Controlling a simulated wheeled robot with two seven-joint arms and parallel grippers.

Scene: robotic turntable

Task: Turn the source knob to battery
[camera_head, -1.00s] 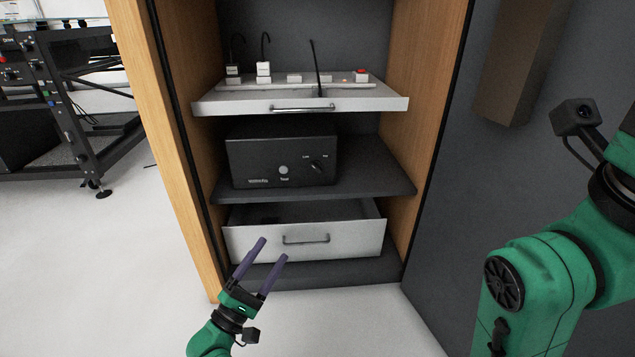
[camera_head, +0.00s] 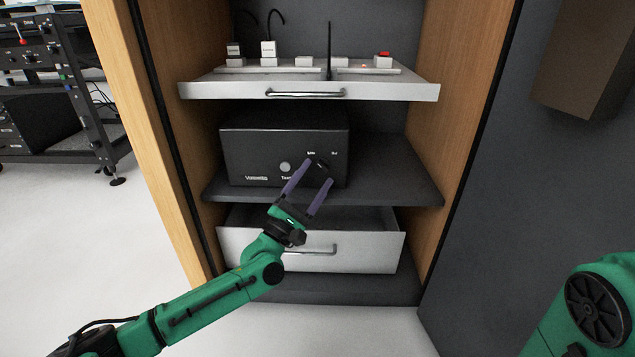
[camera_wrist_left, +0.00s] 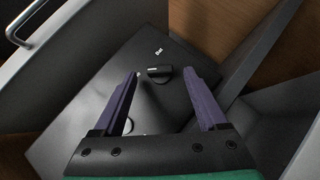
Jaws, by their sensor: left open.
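The black box (camera_head: 250,150) stands on the middle shelf of the cabinet. Its source knob (camera_wrist_left: 158,72) is small and black with a pale pointer line; in the head view it is partly hidden behind my left gripper (camera_head: 318,171). In the wrist view the left gripper (camera_wrist_left: 160,76) is open, with a purple finger on each side of the knob and gaps to both. A white label (camera_wrist_left: 159,51), seemingly "Bat", is printed beside the knob. I cannot tell how close the fingertips are to the panel. My right gripper is out of view.
An upper tray (camera_head: 220,90) with small switches and a thin black rod juts out above the box. Below, a white drawer (camera_head: 365,252) is partly open under my left wrist. Wooden cabinet walls (camera_head: 465,130) stand on both sides. The shelf right of the box is clear.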

